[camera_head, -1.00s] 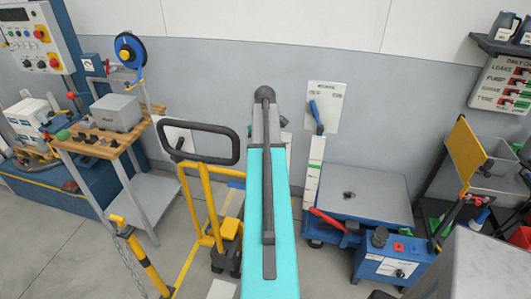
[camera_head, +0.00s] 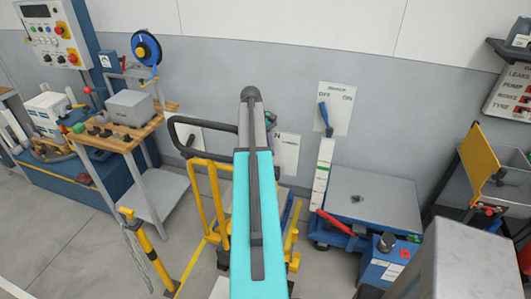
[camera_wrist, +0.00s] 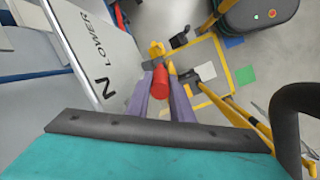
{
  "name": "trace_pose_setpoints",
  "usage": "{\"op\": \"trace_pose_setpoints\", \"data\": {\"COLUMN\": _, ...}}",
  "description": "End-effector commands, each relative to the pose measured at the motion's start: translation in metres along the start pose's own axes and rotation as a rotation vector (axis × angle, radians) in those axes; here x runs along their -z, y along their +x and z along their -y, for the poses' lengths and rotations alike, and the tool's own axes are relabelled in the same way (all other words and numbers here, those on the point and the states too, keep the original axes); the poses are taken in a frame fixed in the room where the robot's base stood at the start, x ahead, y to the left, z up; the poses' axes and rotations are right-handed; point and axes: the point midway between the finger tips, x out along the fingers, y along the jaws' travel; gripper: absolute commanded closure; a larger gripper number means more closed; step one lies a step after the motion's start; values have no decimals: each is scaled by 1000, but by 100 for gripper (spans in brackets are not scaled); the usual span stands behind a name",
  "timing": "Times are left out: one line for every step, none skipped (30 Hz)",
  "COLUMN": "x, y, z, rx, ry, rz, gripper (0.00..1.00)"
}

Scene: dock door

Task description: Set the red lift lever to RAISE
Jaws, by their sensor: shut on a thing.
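In the wrist view a red cylindrical lever grip (camera_wrist: 160,79) sits between the two purple-grey fingers of my gripper (camera_wrist: 160,86), which is shut on it. A white panel (camera_wrist: 88,40) lettered LOWER and N stands close on the left of the fingers. No RAISE lettering can be read, and I cannot tell the lever's exact setting. In the head view my teal arm hides the gripper and the held lever. A different-looking red handle (camera_head: 333,222) shows at the front of the blue platform unit there.
A yellow-framed cart (camera_head: 215,200) with a dark loop handle stands left of my arm. The blue platform unit (camera_head: 370,200) stands to the right. A workbench (camera_head: 120,138) is at the left. A grey box top (camera_head: 465,255) is at the lower right.

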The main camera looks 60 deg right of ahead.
Motion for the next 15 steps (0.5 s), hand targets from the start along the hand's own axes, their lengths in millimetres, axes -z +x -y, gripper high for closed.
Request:
{"op": "trace_pose_setpoints", "data": {"x": 1, "y": 1, "z": 1, "rx": 4, "ry": -1, "rz": -2, "gripper": 100}}
{"op": "trace_pose_setpoints", "data": {"x": 1, "y": 1, "z": 0, "rx": 5, "ry": 0, "rz": -2, "gripper": 100}}
{"op": "trace_pose_setpoints", "data": {"x": 0, "y": 1, "z": 0, "rx": 5, "ry": 1, "rz": -2, "gripper": 100}}
{"op": "trace_pose_setpoints", "data": {"x": 0, "y": 1, "z": -1, "rx": 6, "ry": 2, "rz": -3, "gripper": 100}}
{"op": "trace_pose_setpoints", "data": {"x": 0, "y": 1, "z": -1, "rx": 7, "ry": 3, "rz": -3, "gripper": 100}}
{"op": "trace_pose_setpoints", "data": {"x": -1, "y": 2, "z": -2, "rx": 7, "ry": 4, "rz": -3, "gripper": 100}}
{"op": "trace_pose_setpoints", "data": {"x": -1, "y": 2, "z": -3, "rx": 8, "ry": 5, "rz": -4, "gripper": 100}}
{"op": "trace_pose_setpoints", "data": {"x": -1, "y": 2, "z": -3, "rx": 8, "ry": 6, "rz": -4, "gripper": 100}}
{"op": "trace_pose_setpoints", "data": {"x": -2, "y": 2, "z": -4, "rx": 9, "ry": 7, "rz": -4, "gripper": 76}}
{"op": "trace_pose_setpoints", "data": {"x": -2, "y": 2, "z": -5, "rx": 9, "ry": 8, "rz": -4, "gripper": 72}}
{"op": "trace_pose_setpoints", "data": {"x": -2, "y": 2, "z": -5, "rx": 9, "ry": 9, "rz": -3, "gripper": 72}}
{"op": "trace_pose_setpoints", "data": {"x": -3, "y": 2, "z": -6, "rx": 8, "ry": 10, "rz": -3, "gripper": 72}}
{"op": "trace_pose_setpoints", "data": {"x": -3, "y": 2, "z": -7, "rx": 8, "ry": 10, "rz": -3, "gripper": 72}}
{"op": "trace_pose_setpoints", "data": {"x": -3, "y": 2, "z": -7, "rx": 8, "ry": 11, "rz": -3, "gripper": 72}}
{"op": "trace_pose_setpoints", "data": {"x": -4, "y": 3, "z": -8, "rx": 8, "ry": 12, "rz": -3, "gripper": 72}}
